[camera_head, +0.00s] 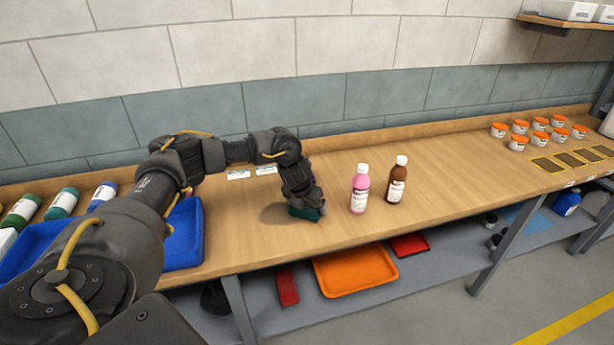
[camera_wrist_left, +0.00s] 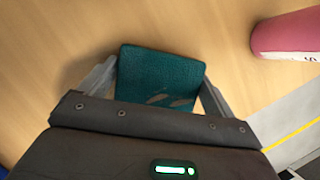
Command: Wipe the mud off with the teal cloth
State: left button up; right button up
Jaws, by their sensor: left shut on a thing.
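My left gripper (camera_head: 304,203) reaches down to the wooden bench top, left of the bottles. It is shut on the teal cloth (camera_head: 308,214), a folded pad low over or on the bench; contact is hard to tell. In the left wrist view the cloth (camera_wrist_left: 160,75) sits between the two fingers of the gripper (camera_wrist_left: 158,90), with small pale patches near its lower edge. I make out no mud on the visible bench; anything under the cloth is hidden. My right gripper is out of view.
A pink bottle (camera_head: 360,190) and a brown bottle (camera_head: 397,181) stand just right of the gripper. A blue tray (camera_head: 184,235) lies left, partly behind my arm. Several orange-lidded jars (camera_head: 519,143) stand far right. Below, a shelf holds an orange tray (camera_head: 355,270).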

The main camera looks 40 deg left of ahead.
pick_arm(q)
jog(key=r, duration=0.1)
jog(key=r+p, duration=0.1)
jog(key=r, duration=0.1)
jog(key=r+p, duration=0.1)
jog(key=r, duration=0.1)
jog(key=shift+s, duration=0.25)
jog(key=shift+w+r+p, duration=0.2)
jog(key=shift+r+p, duration=0.75)
jog(key=shift+p, duration=0.2)
jog(key=shift+s+r+p, duration=0.15)
jog(key=shift+r+p, duration=0.2)
jog(key=shift+r, duration=0.25)
jog(key=shift+a, duration=0.1)
jog(key=shift+f, duration=0.1)
